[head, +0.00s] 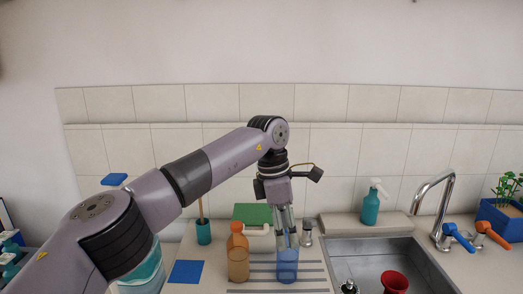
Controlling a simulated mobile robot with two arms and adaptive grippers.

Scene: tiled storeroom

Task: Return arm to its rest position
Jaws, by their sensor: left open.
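My left arm comes in from the lower left and bends down at the wrist above the counter. My left gripper (286,228) points straight down at a blue cup (288,265) on the ribbed drainboard. Its fingers are open, and their tips overlap the cup's upper part in the head view. I cannot tell whether they touch the cup. My right gripper is not in view.
An orange bottle (238,258) stands just left of the cup. A metal sink (375,252) with a red cup (395,282) lies to the right, under a faucet (440,200). A blue square (186,271) lies left.

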